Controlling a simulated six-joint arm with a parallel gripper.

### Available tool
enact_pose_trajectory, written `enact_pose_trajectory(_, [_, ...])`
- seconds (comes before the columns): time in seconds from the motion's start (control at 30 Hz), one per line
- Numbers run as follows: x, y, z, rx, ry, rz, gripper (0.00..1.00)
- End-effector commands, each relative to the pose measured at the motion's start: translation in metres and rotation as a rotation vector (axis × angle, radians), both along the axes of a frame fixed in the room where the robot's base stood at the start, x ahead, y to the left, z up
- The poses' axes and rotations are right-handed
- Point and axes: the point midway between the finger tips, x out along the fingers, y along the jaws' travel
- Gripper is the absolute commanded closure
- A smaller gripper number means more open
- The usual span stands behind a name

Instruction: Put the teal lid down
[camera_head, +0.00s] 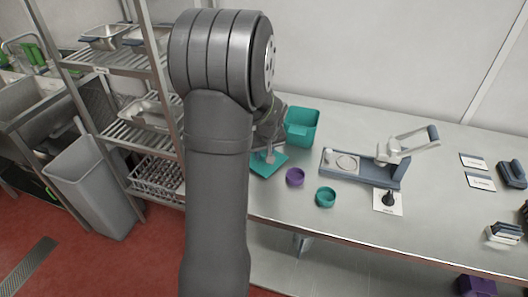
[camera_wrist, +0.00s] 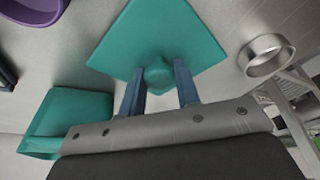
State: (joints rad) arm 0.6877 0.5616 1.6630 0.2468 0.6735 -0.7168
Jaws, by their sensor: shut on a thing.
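The teal lid (camera_head: 270,166) is a flat square with a round knob. In the head view it shows at the left part of the steel table, just below my gripper (camera_head: 268,150). In the wrist view the lid (camera_wrist: 165,35) lies across my fingertips, its knob between the two blue-grey fingers of my gripper (camera_wrist: 158,76), which is shut on it. I cannot tell whether the lid touches the table. The open teal container (camera_head: 302,127) stands right behind the lid; it also shows in the wrist view (camera_wrist: 75,112). My arm hides part of the area.
A purple bowl (camera_head: 295,177) and a teal bowl (camera_head: 326,197) stand to the right of the lid. A press on a blue-grey base (camera_head: 365,176) is further right. A wire shelf (camera_head: 128,135) stands left. A metal ring (camera_wrist: 265,56) shows in the wrist view.

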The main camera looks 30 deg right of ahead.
Motion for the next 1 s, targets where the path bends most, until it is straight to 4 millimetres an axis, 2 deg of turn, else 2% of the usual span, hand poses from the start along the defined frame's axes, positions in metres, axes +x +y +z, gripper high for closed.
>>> enact_pose_trajectory(0.23, [0.0,0.0,-0.003,0.0,0.0,0.0,0.93])
enact_pose_trajectory(0.27, [0.0,0.0,-0.003,0.0,0.0,0.0,0.69])
enact_pose_trajectory(0.37, [0.0,0.0,-0.002,0.0,-0.001,0.0,0.49])
enact_pose_trajectory(0.73, [0.0,0.0,0.003,-0.001,-0.002,0.0,0.49])
enact_pose_trajectory(0.87, [-0.005,0.0,0.018,-0.002,-0.004,-0.001,0.49])
enact_pose_trajectory(1.0, [-0.013,0.001,0.045,-0.005,-0.005,0.0,0.49])
